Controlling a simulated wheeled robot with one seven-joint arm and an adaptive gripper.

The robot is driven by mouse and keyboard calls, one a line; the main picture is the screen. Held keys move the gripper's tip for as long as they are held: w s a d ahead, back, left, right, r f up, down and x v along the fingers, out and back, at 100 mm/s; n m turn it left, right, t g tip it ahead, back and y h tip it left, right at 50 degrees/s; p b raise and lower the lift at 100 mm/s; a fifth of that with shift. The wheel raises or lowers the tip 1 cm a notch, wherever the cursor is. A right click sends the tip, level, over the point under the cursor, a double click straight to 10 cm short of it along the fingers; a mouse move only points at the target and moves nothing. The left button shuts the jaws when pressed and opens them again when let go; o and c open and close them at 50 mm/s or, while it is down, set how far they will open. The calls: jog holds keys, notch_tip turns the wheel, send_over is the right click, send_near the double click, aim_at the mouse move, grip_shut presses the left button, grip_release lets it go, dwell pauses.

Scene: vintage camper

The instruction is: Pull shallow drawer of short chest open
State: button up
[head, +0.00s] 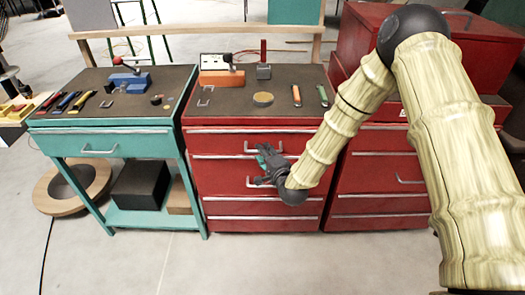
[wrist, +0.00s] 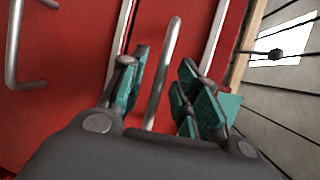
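The short chest (head: 228,168) is the red cabinet in the middle of the head view, with several drawers stacked on its front. Its shallow top drawer (head: 215,143) looks shut and has a metal bar handle (wrist: 166,70). My gripper (head: 264,160) is at the chest front, just below that handle in the head view. In the wrist view my gripper (wrist: 160,82) is open, its teal-padded fingers on either side of the bar with gaps showing. A lower drawer's handle (wrist: 12,50) shows at the left of the wrist view. My gripper partly hides the drawer fronts.
A teal workbench (head: 110,142) with tools stands left of the chest, and another red chest (head: 375,170) stands close on its right. An orange tool (head: 222,78) and a tape-like disc (head: 263,98) lie on the chest top. The floor in front is clear.

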jog(key=shift+w+a+f, duration=0.1)
jog(key=shift+w+a, duration=0.15)
jog(key=shift+w, duration=0.45)
grip_shut()
